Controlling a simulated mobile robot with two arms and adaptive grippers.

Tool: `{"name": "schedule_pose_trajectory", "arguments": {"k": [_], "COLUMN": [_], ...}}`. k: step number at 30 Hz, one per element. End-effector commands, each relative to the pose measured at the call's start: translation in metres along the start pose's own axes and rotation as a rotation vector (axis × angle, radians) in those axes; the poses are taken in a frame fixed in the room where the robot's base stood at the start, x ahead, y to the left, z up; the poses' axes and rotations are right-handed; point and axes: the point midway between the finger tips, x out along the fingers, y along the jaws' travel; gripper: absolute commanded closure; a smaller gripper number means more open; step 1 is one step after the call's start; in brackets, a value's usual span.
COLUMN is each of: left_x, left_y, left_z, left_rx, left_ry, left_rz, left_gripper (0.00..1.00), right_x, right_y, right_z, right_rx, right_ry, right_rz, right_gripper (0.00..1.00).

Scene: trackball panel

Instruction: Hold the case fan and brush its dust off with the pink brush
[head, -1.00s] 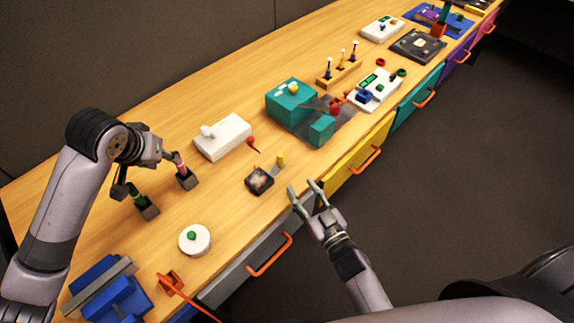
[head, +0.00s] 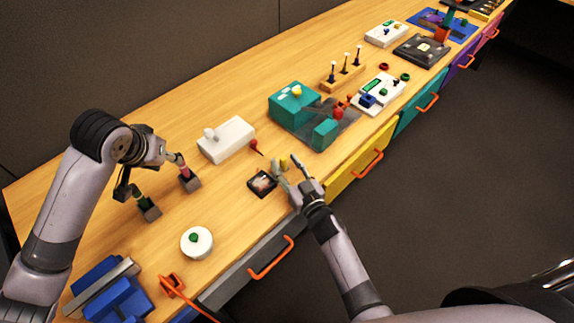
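The case fan (head: 262,183) is a small dark square with a pale, dusty-looking face, lying on the bench. A yellow peg (head: 284,161) stands just beyond it. My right gripper (head: 287,165) is open at the fan's right side, its fingers apart near the peg; contact cannot be told. The pink brush (head: 184,171) stands upright in a grey block (head: 190,184). My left gripper (head: 156,178) is over the bench with its fingers spread, one close to the pink brush, the other near a green brush (head: 141,199). Whether it touches either brush is unclear.
A white box (head: 227,139) lies behind the fan, with a red-tipped item (head: 256,147) beside it. A white round dish (head: 197,243) with a green knob stands in front. A teal box (head: 293,104) stands further right. Bare wood lies between the brushes and fan.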

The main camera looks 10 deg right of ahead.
Motion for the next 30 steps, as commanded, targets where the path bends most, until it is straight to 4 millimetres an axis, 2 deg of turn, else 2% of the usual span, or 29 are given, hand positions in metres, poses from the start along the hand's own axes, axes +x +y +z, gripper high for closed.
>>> {"name": "schedule_pose_trajectory", "arguments": {"k": [2, 18, 30], "left_x": [0.0000, 0.0000, 0.0000], "left_y": [0.0000, 0.0000, 0.0000], "left_z": [0.0000, 0.0000, 0.0000], "left_rx": [0.000, 0.000, 0.000], "left_ry": [0.000, 0.000, 0.000], "left_rz": [0.000, 0.000, 0.000], "left_gripper": [0.67, 0.67, 0.67], "right_x": [-0.0002, -0.0005, -0.0005], "right_y": [0.0000, 0.0001, 0.0001], "right_z": [0.0000, 0.0001, 0.0002], "right_rx": [0.000, 0.000, -0.001], "right_ry": [0.000, 0.000, 0.000], "right_rz": [0.000, 0.000, 0.000], "right_gripper": [0.64, 1.00, 1.00]}}
